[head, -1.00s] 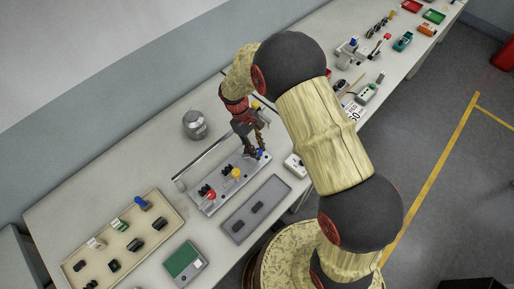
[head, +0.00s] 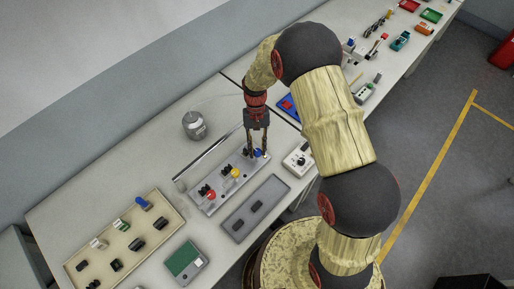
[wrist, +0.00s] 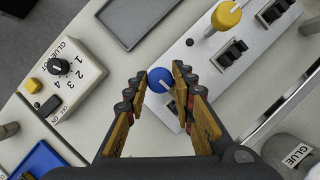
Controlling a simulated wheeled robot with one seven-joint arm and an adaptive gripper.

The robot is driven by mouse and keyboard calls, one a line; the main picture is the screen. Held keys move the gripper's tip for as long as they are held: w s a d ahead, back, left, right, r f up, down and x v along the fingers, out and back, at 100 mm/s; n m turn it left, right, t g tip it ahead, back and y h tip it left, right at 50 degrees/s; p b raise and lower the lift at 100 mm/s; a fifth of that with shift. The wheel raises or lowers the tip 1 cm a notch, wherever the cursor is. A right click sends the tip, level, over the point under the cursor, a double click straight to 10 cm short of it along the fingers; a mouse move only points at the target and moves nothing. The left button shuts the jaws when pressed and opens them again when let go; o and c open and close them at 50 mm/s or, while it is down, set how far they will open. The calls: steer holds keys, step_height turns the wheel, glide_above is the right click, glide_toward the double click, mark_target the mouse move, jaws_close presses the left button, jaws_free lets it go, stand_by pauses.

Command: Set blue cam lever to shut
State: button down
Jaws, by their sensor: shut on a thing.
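The blue cam lever shows as a round blue knob (wrist: 160,80) in the wrist view, between the two fingertips of my gripper (wrist: 157,76). In the head view the blue knob (head: 258,153) is at the far right end of the pale fixture plate (head: 208,206), with my gripper (head: 257,154) coming down on it from above. My gripper is shut on the knob. The lever's pivot and much of its arm are hidden by the fingers, so its exact angle is hard to tell. The yellow knob (head: 236,173) and red knob (head: 211,195) stand farther left on the same plate.
A white dial box (head: 299,159) is right of the plate. A grey tray (head: 244,222) with dark parts lies in front. A metal glue pot (head: 194,125) stands behind. A beige tray (head: 165,205) of small connectors is at the left. A blue tray (head: 288,107) lies beyond.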

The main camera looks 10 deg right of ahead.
steer(key=shift+m, duration=0.4)
steer(key=c, duration=1.5)
jaws_free()
steer(key=v, duration=1.2)
steer(key=shift+d, duration=0.2)
steer(key=shift+s, duration=0.1)
